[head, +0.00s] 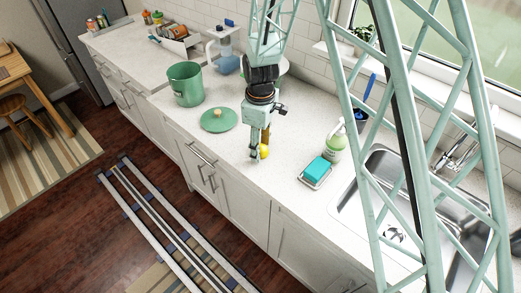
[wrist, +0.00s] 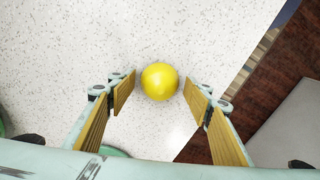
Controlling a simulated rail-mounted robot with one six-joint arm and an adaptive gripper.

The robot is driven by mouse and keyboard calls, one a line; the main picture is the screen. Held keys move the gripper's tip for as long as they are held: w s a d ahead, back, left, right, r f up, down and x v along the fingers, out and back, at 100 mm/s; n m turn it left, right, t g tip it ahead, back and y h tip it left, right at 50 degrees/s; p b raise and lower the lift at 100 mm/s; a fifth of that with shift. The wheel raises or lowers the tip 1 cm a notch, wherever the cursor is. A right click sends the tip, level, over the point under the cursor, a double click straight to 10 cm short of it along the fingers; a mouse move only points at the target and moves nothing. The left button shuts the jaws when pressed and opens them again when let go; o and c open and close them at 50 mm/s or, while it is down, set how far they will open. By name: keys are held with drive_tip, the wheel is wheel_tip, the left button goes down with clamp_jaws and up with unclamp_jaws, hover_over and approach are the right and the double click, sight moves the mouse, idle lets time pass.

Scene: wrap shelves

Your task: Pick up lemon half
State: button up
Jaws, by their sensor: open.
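The lemon half (head: 264,151) is a small yellow round thing on the white speckled counter, near its front edge. In the wrist view the lemon half (wrist: 160,81) lies between and slightly beyond the two fingertips, with its smooth rounded side showing. My gripper (head: 258,150) points down at it in the head view and hides part of it. In the wrist view my gripper (wrist: 160,88) is open, with a gap between each yellow-padded finger and the lemon half. I cannot tell the exact height of the fingertips above the counter.
A teal sponge (head: 317,169) on a small tray and a soap bottle (head: 335,143) are to the right, before the sink (head: 385,170). The counter's front edge is close.

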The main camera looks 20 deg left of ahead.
idle(0.3)
drive_tip(key=c, duration=0.9)
drive_tip(key=shift+r, duration=0.2)
drive_tip(key=shift+r, duration=1.65)
drive_tip(key=s+d, duration=0.2)
drive_tip(key=s, duration=0.2)
drive_tip(key=s+d+r+b, duration=0.1)
drive_tip(key=s+d, duration=0.2)
drive_tip(key=s, duration=0.2)
drive_tip(key=s+d, duration=0.2)
drive_tip(key=s, duration=0.3)
drive_tip(key=shift+d+r, duration=0.15)
drive_tip(key=shift+d, duration=0.2)
